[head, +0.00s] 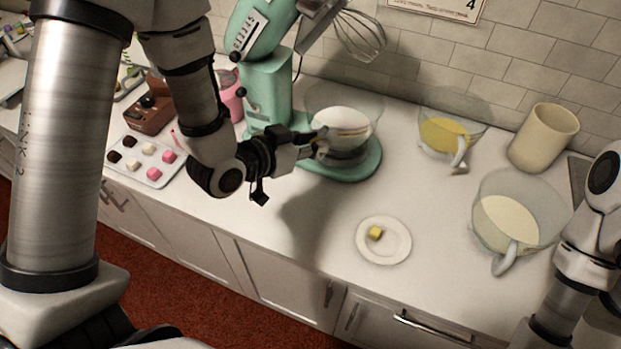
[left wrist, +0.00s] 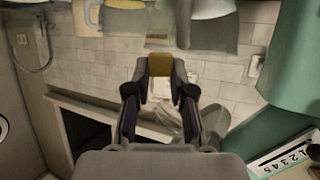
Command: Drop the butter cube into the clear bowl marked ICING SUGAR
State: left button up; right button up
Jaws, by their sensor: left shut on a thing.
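My left gripper (head: 318,142) is at the near left side of the stand mixer's clear bowl (head: 356,155); I cannot tell if it touches it. In the left wrist view, the gripper (left wrist: 160,72) is shut on a yellow block (left wrist: 160,62) that looks like butter. The head view does not clearly show this block. Another yellow cube (head: 376,232) lies on a small white plate (head: 398,247). The mixer bowl holds something white. Two clear handled bowls stand to the right, one with yellow contents (head: 445,135), one with cream-coloured contents (head: 506,222). I read no ICING SUGAR mark.
The teal mixer (head: 268,92) stands behind my left gripper, its whisk (head: 357,36) raised. A tray of coloured cubes (head: 141,170) and a brown box (head: 150,113) are at left. A cream canister (head: 543,138) stands at back right. The counter around the plate is clear.

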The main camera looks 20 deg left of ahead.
aim_at(337, 130)
pick_arm(q)
jog(key=r, duration=0.2)
jog(key=w, duration=0.1)
jog(key=shift+a+r, duration=0.25)
jog(key=shift+r, duration=0.15)
jog(key=r, duration=0.2)
jog(key=s+d, duration=0.1)
jog(key=shift+r, duration=0.4)
jog(key=shift+w+d, duration=0.1)
jog(key=shift+d, duration=0.05)
jog(key=w, duration=0.1)
jog(key=w+f, duration=0.1)
jog(key=w+a, duration=0.1)
jog(key=w, duration=0.1)
jog(key=shift+f, duration=0.35)
jog(key=w+f, duration=0.2)
jog(key=w, duration=0.6)
jog(key=shift+d+f, duration=0.2)
jog(key=shift+d, duration=0.2)
pick_arm(e)
jog(key=shift+s+d+f, duration=0.3)
pick_arm(q)
jog(key=shift+w, duration=0.1)
jog(key=o, duration=0.8)
